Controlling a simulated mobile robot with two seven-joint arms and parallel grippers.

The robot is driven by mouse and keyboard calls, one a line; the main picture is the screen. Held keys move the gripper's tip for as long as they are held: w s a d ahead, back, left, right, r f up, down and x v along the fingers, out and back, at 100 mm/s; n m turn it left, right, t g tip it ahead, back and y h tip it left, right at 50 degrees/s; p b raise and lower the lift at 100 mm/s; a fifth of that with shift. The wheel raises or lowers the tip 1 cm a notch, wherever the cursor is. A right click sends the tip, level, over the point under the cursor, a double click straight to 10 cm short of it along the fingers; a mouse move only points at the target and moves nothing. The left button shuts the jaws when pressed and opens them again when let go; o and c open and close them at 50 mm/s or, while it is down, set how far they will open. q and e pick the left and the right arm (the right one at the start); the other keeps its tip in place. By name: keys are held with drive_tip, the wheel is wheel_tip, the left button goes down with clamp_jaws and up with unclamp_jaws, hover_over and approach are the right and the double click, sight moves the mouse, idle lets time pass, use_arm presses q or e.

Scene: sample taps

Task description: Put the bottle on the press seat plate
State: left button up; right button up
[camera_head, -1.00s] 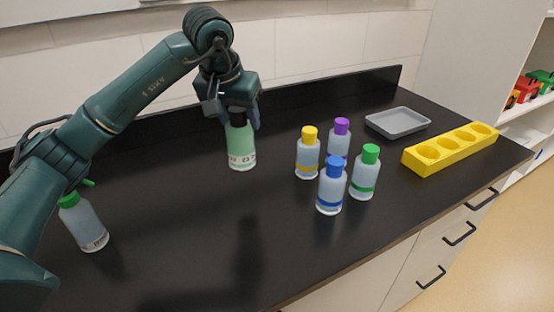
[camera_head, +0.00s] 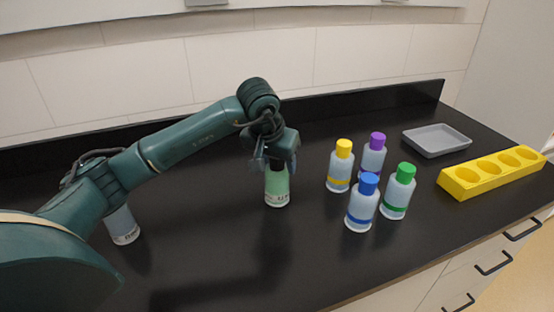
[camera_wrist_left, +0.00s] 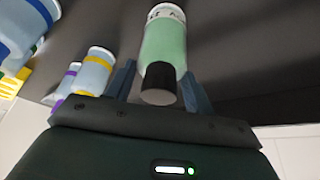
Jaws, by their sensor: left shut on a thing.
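A bottle with pale green contents (camera_head: 277,188) hangs upright in my left gripper (camera_head: 275,160), which is shut on it near its black cap. In the wrist view the green bottle (camera_wrist_left: 165,42) and its black cap lie between the two fingers of the left gripper (camera_wrist_left: 160,88). In the head view its base is close to the black counter; I cannot tell whether it touches. My right gripper is in neither view. I cannot make out a press seat plate in these views.
Bottles with yellow (camera_head: 340,170), purple (camera_head: 373,160), blue (camera_head: 362,207) and green (camera_head: 397,195) caps stand right of the held bottle. Beyond are a grey tray (camera_head: 437,153) and a yellow rack (camera_head: 458,188). Another bottle (camera_head: 123,228) stands left, partly behind my arm.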

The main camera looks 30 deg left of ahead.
use_arm(q)
drive_tip(key=shift+f, duration=0.15)
drive_tip(key=o, duration=1.5)
drive_tip(key=shift+c, duration=0.2)
